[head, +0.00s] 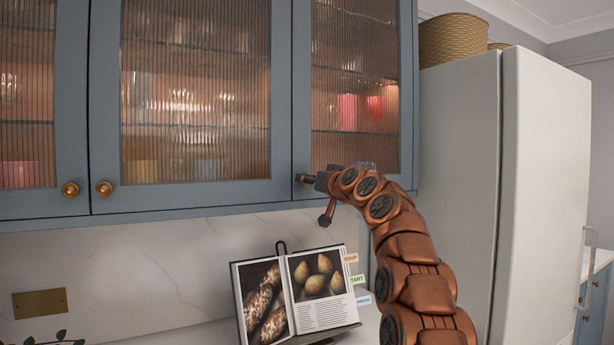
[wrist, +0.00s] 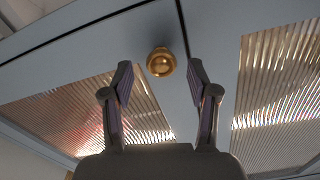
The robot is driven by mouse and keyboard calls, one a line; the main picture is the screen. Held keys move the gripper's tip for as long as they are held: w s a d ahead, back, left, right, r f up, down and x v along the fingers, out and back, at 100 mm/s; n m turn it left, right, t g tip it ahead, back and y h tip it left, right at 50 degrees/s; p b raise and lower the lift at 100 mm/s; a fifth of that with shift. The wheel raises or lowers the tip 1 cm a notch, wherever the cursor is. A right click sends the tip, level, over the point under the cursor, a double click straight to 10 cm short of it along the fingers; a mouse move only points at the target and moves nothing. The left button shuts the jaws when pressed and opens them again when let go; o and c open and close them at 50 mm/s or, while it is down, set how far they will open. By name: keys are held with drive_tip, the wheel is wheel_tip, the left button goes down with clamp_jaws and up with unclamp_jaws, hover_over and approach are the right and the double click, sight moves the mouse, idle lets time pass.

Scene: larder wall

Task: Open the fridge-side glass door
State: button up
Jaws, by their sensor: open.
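The fridge-side glass door (head: 355,75) is the rightmost blue-framed door with ribbed glass, beside the fridge. It looks shut, flush with its neighbour. My gripper (head: 306,179) is at its lower left corner and hides its knob in the head view. In the wrist view the round brass knob (wrist: 160,62) shows whole, on the door frame close to the seam. My gripper (wrist: 161,72) is open there, one finger on each side of the knob in the picture. I see no finger touching the knob; the exact depth between them is unclear.
Two more glass doors with brass knobs (head: 104,188) are to the left. A tall white fridge (head: 460,180) stands close on the right, with baskets (head: 453,40) on top. An open cookbook (head: 295,295) on a stand is on the counter below my gripper.

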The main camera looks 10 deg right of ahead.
drive_tip(key=shift+p+x, duration=0.9)
drive_tip(key=shift+x, duration=0.5)
clamp_jaws()
